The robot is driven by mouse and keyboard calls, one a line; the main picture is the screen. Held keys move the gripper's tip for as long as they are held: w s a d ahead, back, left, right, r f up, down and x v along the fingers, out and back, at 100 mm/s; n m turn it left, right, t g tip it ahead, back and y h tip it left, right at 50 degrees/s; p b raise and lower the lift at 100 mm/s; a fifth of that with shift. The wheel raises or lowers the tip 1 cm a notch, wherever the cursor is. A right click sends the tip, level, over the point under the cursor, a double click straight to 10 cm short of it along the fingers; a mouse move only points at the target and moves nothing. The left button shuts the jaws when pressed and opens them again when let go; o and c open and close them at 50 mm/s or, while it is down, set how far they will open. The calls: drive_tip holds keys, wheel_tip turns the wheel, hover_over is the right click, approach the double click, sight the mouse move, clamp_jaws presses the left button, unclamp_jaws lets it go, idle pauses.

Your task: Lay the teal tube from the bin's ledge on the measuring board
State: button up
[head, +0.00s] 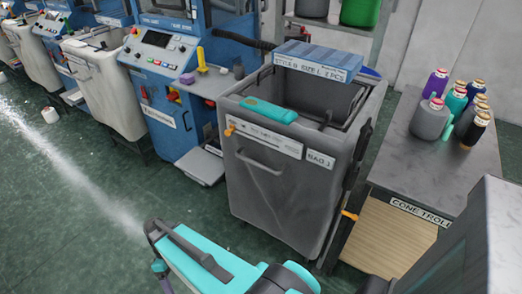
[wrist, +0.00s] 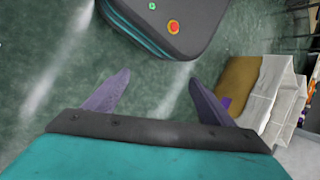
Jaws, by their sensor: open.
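The teal tube (head: 268,110) lies along the front ledge of the grey bin (head: 265,190), above the bin's white label. My gripper (wrist: 160,85) is open in the wrist view, its two purple fingers spread with nothing between them. In the head view my arm is low at the bottom, in front of the bin and well apart from the tube. Only a little purple of the gripper shows there. The tube is not seen in the wrist view. I cannot make out a measuring board in either view.
A blue labelled piece (head: 318,60) lies across the bin's back. The cone trolley (head: 415,165) at right holds several cones. Blue knitting machines (head: 165,85) and pale bins (head: 105,85) line the left. The green floor (head: 75,215) is mostly clear. White bags (wrist: 280,95) show in the wrist view.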

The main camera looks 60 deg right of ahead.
drive_tip(key=w+d+r+t+y+p, duration=0.1)
drive_tip(key=w+d+r+t+p, duration=0.15)
drive_tip(key=w+d+r, duration=1.1)
drive_tip(key=d+r+m+t, duration=0.1)
drive_tip(key=d+r+t, duration=0.3)
drive_tip(key=d+r, duration=1.25)
drive_tip(key=s+d+r+m+t+h+p, duration=0.1)
drive_tip(key=s+d+r+m, duration=0.15)
drive_tip(key=d+r, duration=0.6)
drive_tip(key=s+d+r+m+t+h+p, duration=0.15)
drive_tip(key=s+d+r, duration=0.25)
drive_tip(key=d+r, duration=0.5)
drive_tip(key=s+d+r+h+p, duration=0.1)
drive_tip(key=s+d+r, duration=0.3)
drive_tip(key=s+r, duration=0.2)
drive_tip(key=s+d+r+m+t+h, duration=0.1)
drive_tip(key=s+d+r, duration=0.3)
drive_tip(key=s+r, duration=0.2)
drive_tip(key=shift+s+d+r+p, duration=0.2)
drive_tip(key=shift+s+r+p, duration=0.05)
drive_tip(key=shift+p, duration=0.15)
drive_tip(key=shift+f, duration=0.15)
